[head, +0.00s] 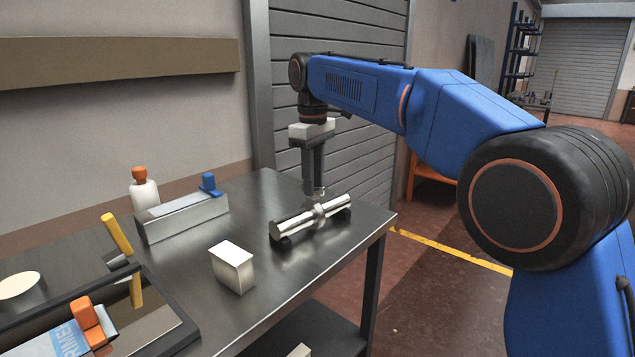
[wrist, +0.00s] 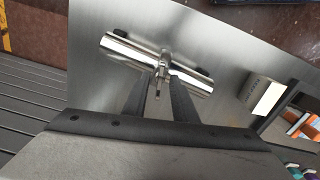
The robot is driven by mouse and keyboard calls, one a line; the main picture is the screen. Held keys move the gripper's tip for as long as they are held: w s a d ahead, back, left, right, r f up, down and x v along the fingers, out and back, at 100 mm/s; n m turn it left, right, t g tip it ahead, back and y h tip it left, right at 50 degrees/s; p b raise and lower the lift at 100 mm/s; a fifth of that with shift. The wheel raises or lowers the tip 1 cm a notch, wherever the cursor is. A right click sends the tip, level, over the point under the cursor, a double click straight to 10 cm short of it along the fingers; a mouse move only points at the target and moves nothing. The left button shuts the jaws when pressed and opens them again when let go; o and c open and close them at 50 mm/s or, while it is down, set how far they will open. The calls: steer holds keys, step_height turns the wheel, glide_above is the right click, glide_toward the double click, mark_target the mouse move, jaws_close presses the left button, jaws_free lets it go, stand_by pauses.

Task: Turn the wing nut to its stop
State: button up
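A shiny metal tube or pipe (head: 292,226) lies on dark supports on the metal table, near its right end. A clamp-like collar with a small upright metal piece, apparently the wing nut (wrist: 162,68), sits around its middle. My gripper (head: 316,190) points straight down over this collar. In the wrist view my gripper (wrist: 159,80) has its two dark fingers apart, with the metal piece between or just beyond the tips. A gap seems to show on each side of it. The tips partly hide the wing nut in the head view, and its exact turn cannot be told.
A black tray (head: 165,335) lies front left. A grey shutter (head: 345,165) is behind the table.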

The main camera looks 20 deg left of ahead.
jaws_close()
steer(key=shift+m, duration=0.7)
jaws_free()
steer(key=shift+r, duration=0.1)
